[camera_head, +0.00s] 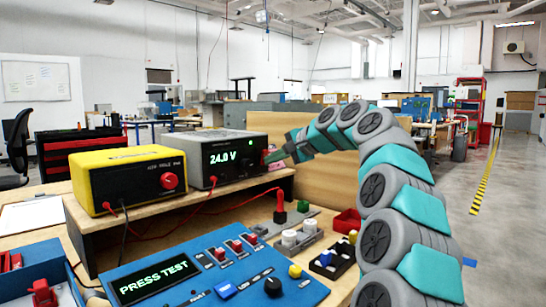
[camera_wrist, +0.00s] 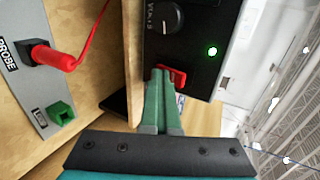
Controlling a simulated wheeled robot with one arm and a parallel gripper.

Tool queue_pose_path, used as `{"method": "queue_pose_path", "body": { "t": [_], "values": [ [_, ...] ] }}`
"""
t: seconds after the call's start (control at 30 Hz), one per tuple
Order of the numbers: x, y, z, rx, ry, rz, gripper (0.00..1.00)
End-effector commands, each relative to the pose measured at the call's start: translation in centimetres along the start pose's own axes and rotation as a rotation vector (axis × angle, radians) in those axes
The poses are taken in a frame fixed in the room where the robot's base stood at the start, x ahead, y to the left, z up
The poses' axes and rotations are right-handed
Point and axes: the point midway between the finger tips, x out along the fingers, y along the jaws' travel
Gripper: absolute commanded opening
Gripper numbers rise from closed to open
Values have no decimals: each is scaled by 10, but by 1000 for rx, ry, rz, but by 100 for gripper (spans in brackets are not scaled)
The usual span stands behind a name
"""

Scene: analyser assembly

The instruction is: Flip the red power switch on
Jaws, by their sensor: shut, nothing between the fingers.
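The grey power supply (camera_head: 200,142) stands on the wooden shelf, and its display reads 24.0 V. In the wrist view its dark front panel (camera_wrist: 190,25) fills the upper middle, with a black knob and a lit green light (camera_wrist: 212,51). The red power switch (camera_wrist: 178,76) is on that panel below the knob. My gripper (camera_wrist: 161,76) has its green fingers shut together, empty, with the tips right at the switch's left side. I cannot tell if they touch it. In the head view my gripper (camera_head: 281,154) reaches the right end of the supply's front.
A yellow box (camera_head: 125,160) with a red knob stands left of the supply, joined by red leads. A blue panel (camera_head: 205,270) reading PRESS TEST lies in front. A red probe (camera_head: 280,203) stands upright below the shelf, near a small red bin (camera_head: 347,221).

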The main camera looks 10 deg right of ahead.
Motion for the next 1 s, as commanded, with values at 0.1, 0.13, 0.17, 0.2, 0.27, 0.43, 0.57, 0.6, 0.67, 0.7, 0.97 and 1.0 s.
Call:
{"method": "queue_pose_path", "body": {
  "t": [0.1, 0.13, 0.17, 0.2, 0.27, 0.43, 0.57, 0.6, 0.67, 0.7, 0.97, 1.0],
  "values": [
    [-11, -22, 0, -8, 17, -44, 0],
    [-11, -23, 0, -9, 19, -46, 0],
    [-12, -24, 0, -10, 20, -47, 0],
    [-12, -24, 0, -10, 21, -49, 0],
    [-13, -25, 0, -11, 22, -50, 0],
    [-13, -23, 0, -10, 19, -44, 0],
    [-15, -16, -1, -7, 14, -33, 0],
    [-17, -14, -1, -6, 12, -28, 0],
    [-21, -9, -2, -5, 10, -21, 0],
    [-24, -6, -3, -4, 9, -17, 0],
    [-70, 3, -6, -3, 9, -7, 0],
    [-79, 4, -6, -3, 9, -6, 0]
  ]
}}
